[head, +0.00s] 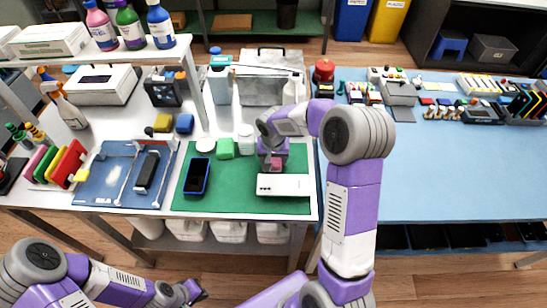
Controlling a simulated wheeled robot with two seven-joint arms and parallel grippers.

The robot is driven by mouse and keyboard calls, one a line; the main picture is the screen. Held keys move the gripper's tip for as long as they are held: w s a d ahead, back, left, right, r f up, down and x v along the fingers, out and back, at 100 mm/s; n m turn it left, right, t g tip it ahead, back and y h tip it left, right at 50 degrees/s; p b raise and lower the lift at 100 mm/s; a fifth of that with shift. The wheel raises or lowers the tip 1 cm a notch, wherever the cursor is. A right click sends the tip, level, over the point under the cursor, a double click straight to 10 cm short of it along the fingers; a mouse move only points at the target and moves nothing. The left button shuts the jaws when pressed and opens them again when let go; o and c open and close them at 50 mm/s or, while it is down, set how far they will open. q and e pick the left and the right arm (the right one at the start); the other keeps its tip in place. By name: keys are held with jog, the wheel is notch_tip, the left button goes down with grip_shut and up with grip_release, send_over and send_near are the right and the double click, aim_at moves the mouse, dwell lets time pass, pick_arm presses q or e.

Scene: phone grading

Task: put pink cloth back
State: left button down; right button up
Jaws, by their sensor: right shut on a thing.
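The pink cloth (276,165) is a small pink block-like shape under my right gripper (273,158), over the back edge of a white box or device (283,185). My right gripper points down and is shut on the cloth; its fingers hide part of it. I cannot tell whether the cloth touches the white item. My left gripper (197,292) is low, in front of the table and away from the objects; its jaw opening is too small to judge.
A green mat (235,200) holds a dark phone (197,176). A blue tray (100,190) lies to its left. Green (225,148), yellow (163,123) and blue (184,123) cloths or sponges sit behind. A blue table (450,170) at right has free room in front.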

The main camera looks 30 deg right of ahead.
jog(key=o, duration=1.1)
jog(key=r, duration=0.2)
jog(key=r+p, duration=0.1)
jog(key=r, duration=0.2)
jog(key=s+r+p, duration=0.1)
jog(key=r, duration=0.1)
jog(key=shift+a+r, duration=0.2)
jog(key=shift+a, duration=0.1)
